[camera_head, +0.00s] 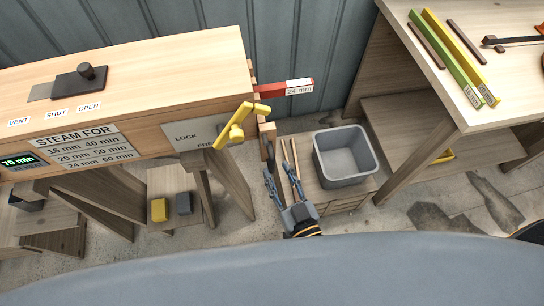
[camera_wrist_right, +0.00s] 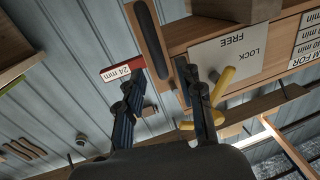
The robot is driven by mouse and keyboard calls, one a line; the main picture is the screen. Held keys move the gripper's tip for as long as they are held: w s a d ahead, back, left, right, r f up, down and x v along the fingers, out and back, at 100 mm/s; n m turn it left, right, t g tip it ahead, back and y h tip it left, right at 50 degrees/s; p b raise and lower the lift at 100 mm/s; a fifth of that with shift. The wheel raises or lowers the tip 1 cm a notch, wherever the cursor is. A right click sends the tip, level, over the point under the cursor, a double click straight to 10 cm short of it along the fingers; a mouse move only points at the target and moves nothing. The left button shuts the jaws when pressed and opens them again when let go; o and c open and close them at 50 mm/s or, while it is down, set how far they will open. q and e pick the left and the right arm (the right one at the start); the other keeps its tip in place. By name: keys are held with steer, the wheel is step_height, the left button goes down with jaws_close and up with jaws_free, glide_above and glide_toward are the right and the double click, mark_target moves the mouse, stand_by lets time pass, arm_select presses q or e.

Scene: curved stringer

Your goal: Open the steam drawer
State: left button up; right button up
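The steam box (camera_head: 150,85) is a long wooden box on legs at the left of the head view. A dark upright bar handle (camera_wrist_right: 150,38) on a wooden piece sits at its right end; it also shows in the head view (camera_head: 270,153). A yellow lever (camera_head: 235,125) stands by the plate marked LOCK and FREE (camera_head: 200,135), and shows in the wrist view (camera_wrist_right: 222,85). My right gripper (camera_head: 281,178) is open below the handle. In the wrist view its fingertips (camera_wrist_right: 163,80) are spread near the handle's lower end; contact is unclear. My left gripper is out of view.
A red and white 24 mm piece (camera_head: 285,88) sticks out at the box end. A grey bin (camera_head: 345,155) stands on a low wooden cabinet to the right. A workbench (camera_head: 450,60) with coloured strips is at the far right.

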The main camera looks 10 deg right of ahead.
mark_target(273, 164)
steer(key=shift+x, duration=2.35)
jaws_close()
